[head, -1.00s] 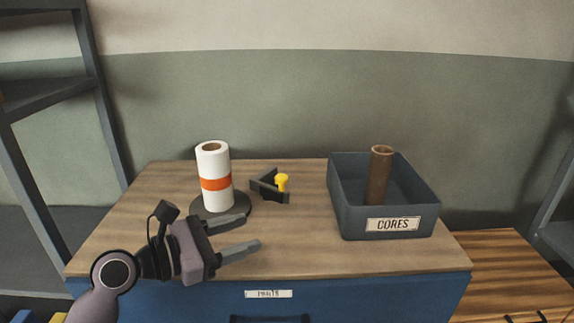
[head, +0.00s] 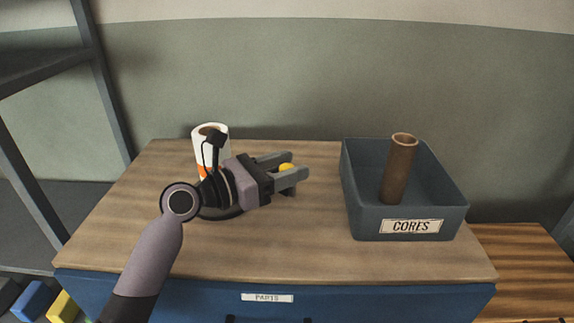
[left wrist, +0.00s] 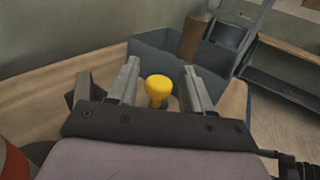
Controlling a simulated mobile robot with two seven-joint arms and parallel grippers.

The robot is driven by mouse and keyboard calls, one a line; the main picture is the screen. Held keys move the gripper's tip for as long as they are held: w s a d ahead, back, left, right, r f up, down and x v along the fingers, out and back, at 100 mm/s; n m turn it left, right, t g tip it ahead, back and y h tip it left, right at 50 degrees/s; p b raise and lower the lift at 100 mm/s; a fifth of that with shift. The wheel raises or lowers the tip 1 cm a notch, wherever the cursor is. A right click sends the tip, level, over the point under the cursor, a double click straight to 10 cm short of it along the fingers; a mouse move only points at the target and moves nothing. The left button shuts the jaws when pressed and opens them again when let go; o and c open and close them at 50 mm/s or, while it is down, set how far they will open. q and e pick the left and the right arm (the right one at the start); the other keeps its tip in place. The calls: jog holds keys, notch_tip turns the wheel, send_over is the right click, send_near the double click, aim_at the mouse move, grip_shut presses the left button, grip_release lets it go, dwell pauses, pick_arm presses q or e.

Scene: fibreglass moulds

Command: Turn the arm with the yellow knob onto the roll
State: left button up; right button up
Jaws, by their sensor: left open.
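The yellow knob (left wrist: 158,88) stands between the two open fingers of my left gripper (left wrist: 160,85) in the left wrist view, with a gap on each side. In the head view the left gripper (head: 284,170) reaches right over the table, and the knob (head: 286,167) shows partly between its fingers. The dark arm under the knob is mostly hidden; a grey piece of it (left wrist: 82,90) seems to show left of the fingers. The white roll (head: 211,131) with an orange band stands upright on a dark round base, partly hidden behind my wrist. My right gripper is out of view.
A grey bin (head: 357,222) labelled CORES stands to the right with a brown tube (head: 399,170) upright in it; it also shows ahead in the left wrist view (left wrist: 152,47). The table's front (head: 300,260) is clear. A dark shelf rack (head: 95,95) stands at left.

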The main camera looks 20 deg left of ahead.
pick_arm(q)
jog(key=shift+w+d, duration=0.1)
grip_shut()
jog(key=shift+a+m+g+h, duration=0.4)
jog(key=shift+h, duration=0.1)
jog(key=shift+s+a+r+m+g+h+b, duration=0.15)
jog(key=shift+s+a+m+g+h+b, duration=0.1)
jog(key=shift+a+m+g+h+b, duration=0.2)
jog(key=shift+d, duration=0.1)
grip_release()
jog(key=shift+r, duration=0.1)
